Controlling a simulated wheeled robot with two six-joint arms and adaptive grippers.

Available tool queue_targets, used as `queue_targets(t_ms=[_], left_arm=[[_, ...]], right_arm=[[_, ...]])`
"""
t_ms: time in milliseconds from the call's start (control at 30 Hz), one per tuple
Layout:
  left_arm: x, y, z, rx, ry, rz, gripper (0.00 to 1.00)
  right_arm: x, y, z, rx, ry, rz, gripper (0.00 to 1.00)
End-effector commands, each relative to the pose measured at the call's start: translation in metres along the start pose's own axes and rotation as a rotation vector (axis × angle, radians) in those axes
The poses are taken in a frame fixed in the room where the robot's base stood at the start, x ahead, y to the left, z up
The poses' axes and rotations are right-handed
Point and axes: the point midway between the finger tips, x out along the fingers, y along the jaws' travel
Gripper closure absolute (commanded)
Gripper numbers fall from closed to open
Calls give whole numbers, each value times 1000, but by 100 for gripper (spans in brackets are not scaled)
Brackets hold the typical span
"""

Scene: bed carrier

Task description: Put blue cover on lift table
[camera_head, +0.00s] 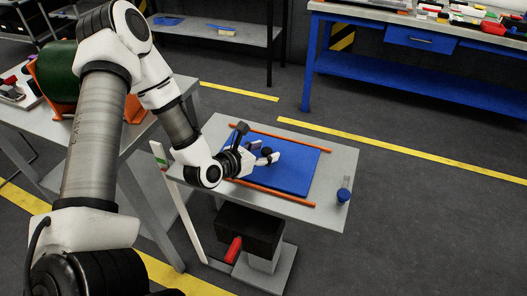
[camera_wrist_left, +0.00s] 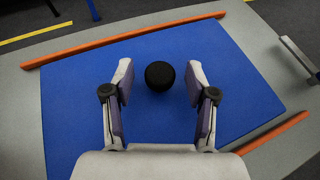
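The blue cover (camera_head: 290,178) is a flat blue panel with a round black knob (camera_wrist_left: 160,75). It lies on the grey top of the lift table (camera_head: 228,130), between two orange rails (camera_head: 280,137). In the left wrist view the cover (camera_wrist_left: 75,120) fills most of the picture. My left gripper (camera_head: 268,155) is low over the cover. Its fingers (camera_wrist_left: 161,88) are spread on either side of the knob, with a visible gap on each side. Whether the fingers touch the cover is unclear. My right gripper is not in view.
A small blue-capped item (camera_head: 344,194) is at the right edge of the lift table. A grey workbench (camera_head: 150,125) with a green cylinder (camera_head: 58,72) stands at left. A blue workbench (camera_head: 400,75) is at the back right. The floor at right is clear.

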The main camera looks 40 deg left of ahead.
Motion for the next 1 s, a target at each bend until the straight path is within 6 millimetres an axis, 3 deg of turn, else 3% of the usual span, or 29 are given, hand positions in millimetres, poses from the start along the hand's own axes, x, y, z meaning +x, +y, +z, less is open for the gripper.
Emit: queue_targets(t_ms=[267,567,767,800,1000], left_arm=[[-8,1,3,-5,0,2,43],[-64,0,6,-12,-3,2,43],[-96,0,8,-9,-3,2,43],[-105,0,12,-7,1,0,43],[-121,0,6,-2,1,0,43]], right_arm=[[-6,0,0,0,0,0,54],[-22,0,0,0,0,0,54],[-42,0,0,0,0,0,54],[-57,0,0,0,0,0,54],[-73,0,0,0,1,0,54]])
